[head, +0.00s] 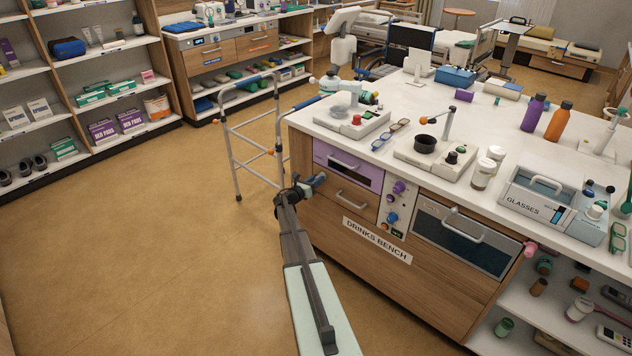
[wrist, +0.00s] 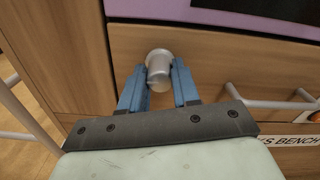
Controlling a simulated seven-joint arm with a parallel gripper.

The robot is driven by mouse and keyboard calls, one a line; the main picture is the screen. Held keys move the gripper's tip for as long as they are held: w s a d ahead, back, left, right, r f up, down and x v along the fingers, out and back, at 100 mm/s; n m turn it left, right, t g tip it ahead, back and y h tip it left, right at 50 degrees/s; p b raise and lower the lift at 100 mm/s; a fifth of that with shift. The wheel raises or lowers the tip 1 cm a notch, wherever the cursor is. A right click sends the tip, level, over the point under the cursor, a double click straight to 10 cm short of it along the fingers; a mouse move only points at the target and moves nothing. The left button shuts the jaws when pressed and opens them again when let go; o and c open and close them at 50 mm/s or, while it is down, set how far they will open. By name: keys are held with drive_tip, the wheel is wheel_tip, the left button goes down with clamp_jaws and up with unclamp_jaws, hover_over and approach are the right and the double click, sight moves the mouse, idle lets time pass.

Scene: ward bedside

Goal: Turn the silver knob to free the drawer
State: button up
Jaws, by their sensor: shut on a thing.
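The silver knob (wrist: 159,66) sticks out from the upper left of a wooden drawer front (wrist: 215,65) in the wrist view. My gripper (wrist: 158,82) has its two blue fingers on either side of the knob, shut on it. In the head view my gripper (head: 317,180) is at the left end of the drinks bench, and I cannot make out the knob there. The wooden drawer (head: 345,208) has a bar handle, which also shows in the wrist view (wrist: 265,103). The drawer looks closed.
A purple drawer (head: 366,178) sits just above the wooden one. A panel of coloured knobs (head: 396,206) and an oven-like door (head: 465,236) are to the right. A walking frame (head: 236,158) stands left of the bench. The floor (head: 150,250) at left is clear.

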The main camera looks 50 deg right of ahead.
clamp_jaws()
drive_tip(key=shift+m, duration=8.9)
drive_tip(key=o, duration=1)
unclamp_jaws()
drive_tip(key=shift+a, duration=0.1)
drive_tip(key=a, duration=1.3)
drive_tip(key=shift+a, duration=0.3)
